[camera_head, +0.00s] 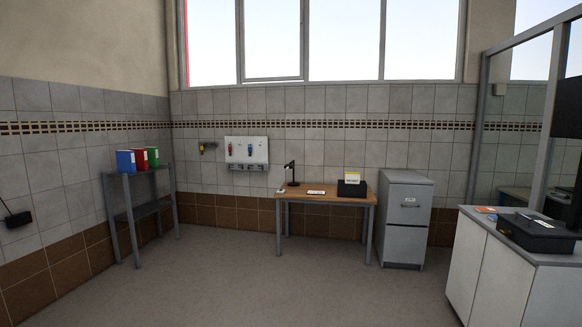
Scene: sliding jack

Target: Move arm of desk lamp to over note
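A small black desk lamp (291,173) stands near the left end of a wooden-topped desk (325,202) against the far wall. Its head is at the upper left of its stand. A flat white note (316,192) with faint dark marks lies on the desktop to the right of the lamp base. The lamp head is not over this note. A black box (351,189) with a pale card (352,178) on it sits at the right end of the desk. Neither of my grippers is in view.
A grey filing cabinet (404,225) stands right of the desk. A white counter (495,265) with a black device (537,232) is in the right foreground. A metal shelf (143,213) with coloured binders (138,160) stands at left. The floor (290,285) before the desk is clear.

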